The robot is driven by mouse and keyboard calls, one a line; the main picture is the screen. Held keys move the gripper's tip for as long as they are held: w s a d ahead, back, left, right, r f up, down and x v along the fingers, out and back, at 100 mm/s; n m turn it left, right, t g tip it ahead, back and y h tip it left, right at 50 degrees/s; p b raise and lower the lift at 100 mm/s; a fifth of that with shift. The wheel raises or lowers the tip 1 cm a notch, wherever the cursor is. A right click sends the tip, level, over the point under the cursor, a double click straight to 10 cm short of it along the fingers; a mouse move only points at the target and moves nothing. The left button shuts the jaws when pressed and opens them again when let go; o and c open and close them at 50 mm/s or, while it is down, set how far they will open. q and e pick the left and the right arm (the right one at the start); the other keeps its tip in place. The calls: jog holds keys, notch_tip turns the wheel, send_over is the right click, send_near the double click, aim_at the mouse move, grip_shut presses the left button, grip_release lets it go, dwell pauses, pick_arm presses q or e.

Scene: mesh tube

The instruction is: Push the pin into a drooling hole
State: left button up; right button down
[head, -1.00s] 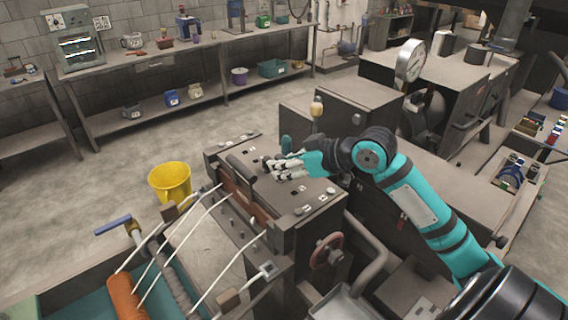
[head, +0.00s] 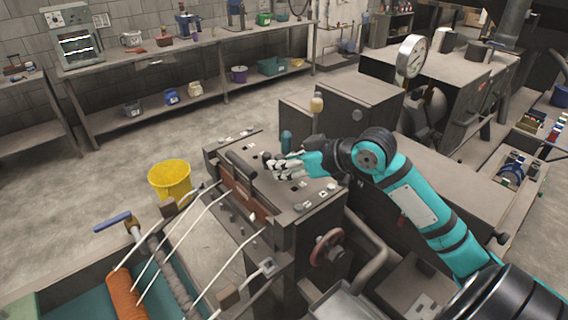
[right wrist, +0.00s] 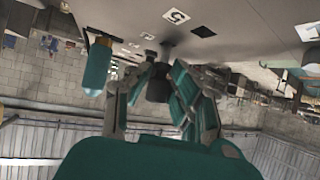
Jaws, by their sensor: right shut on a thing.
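My right gripper (head: 270,163) reaches over the top of the dark machine block (head: 310,195). In the right wrist view its fingers (right wrist: 158,90) are shut on a dark pin (right wrist: 157,84). The pin's thin stem runs to the machine's top face; whether its tip is inside a hole I cannot tell. White streams (head: 170,232) stretch from the block's front side down to an orange roller (head: 127,300). The holes they come from are too small to make out. My left gripper is not in view.
A teal-handled tool (head: 286,140) stands just behind my right gripper, and also shows in the wrist view (right wrist: 97,65). A handwheel (head: 327,248) is on the block's right side. A yellow bucket (head: 170,182) stands on the floor at left. Small marked plates dot the top face.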

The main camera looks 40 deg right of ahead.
jog(key=shift+f+b, duration=0.35)
jog(key=shift+f, duration=0.3)
dwell(0.4)
jog(key=shift+p, duration=1.25)
dwell(1.1)
jog(key=c, duration=1.1)
grip_release()
jog(key=shift+r, duration=0.1)
jog(key=v, duration=1.2)
